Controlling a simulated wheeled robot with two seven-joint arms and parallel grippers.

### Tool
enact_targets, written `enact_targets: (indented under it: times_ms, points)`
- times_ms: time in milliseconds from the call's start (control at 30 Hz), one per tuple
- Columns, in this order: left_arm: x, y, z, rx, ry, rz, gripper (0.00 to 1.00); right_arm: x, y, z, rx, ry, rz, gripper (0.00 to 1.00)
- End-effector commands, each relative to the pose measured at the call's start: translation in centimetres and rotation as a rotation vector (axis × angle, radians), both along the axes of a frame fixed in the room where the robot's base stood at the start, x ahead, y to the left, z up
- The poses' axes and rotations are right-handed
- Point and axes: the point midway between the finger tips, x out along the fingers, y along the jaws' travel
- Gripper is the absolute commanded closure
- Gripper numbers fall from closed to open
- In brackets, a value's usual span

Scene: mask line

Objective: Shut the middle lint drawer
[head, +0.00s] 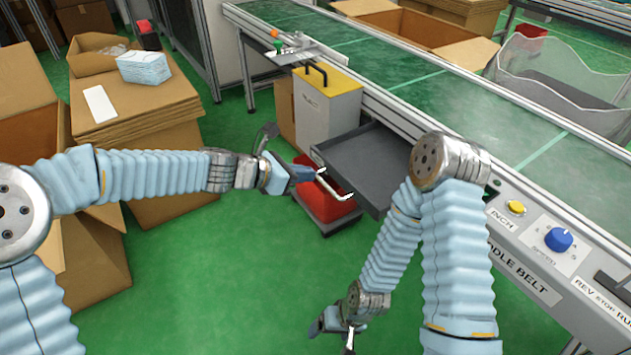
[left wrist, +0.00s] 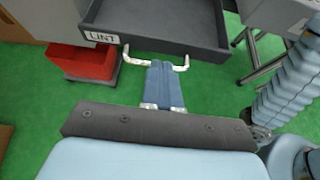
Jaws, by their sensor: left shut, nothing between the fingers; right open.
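The lint drawer (head: 372,158) is a dark grey tray pulled out from under the conveyor in the head view. In the left wrist view the drawer (left wrist: 165,40) carries a LINT label and a pale bar handle (left wrist: 183,62) on its front. My left gripper (head: 312,173) is shut and empty, with its fingertips at the handle; whether they touch it I cannot tell. In the left wrist view the blue fingers (left wrist: 162,66) point at the middle of the drawer front. My right gripper (head: 328,328) is low at the bottom, open and away from the drawer.
A red bin (head: 326,204) stands on the floor below the drawer. A yellow-topped box (head: 327,98) is beside it. The green conveyor (head: 440,90) runs behind, with a control panel (head: 545,235) at right. Cardboard boxes (head: 130,110) stand at left. Green floor is clear in front.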

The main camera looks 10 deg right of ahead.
Motion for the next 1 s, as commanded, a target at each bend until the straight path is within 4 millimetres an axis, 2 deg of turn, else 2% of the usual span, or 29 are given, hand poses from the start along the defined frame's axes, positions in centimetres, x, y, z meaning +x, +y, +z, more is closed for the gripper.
enact_targets:
  times_ms: [300,500,1000]
  points:
    - [1.6,-4.6,-3.1,0.004,0.000,-0.003,1.00,0.0,-0.1,-0.4,-0.002,0.000,-0.002,0.15]
    - [2.4,-6.6,-4.4,0.006,-0.001,-0.002,1.00,0.0,-0.2,-0.5,-0.002,-0.001,-0.003,0.15]
    - [2.6,-7.1,-4.7,0.007,-0.002,0.000,1.00,0.0,-0.1,-0.4,-0.002,-0.001,-0.003,0.15]
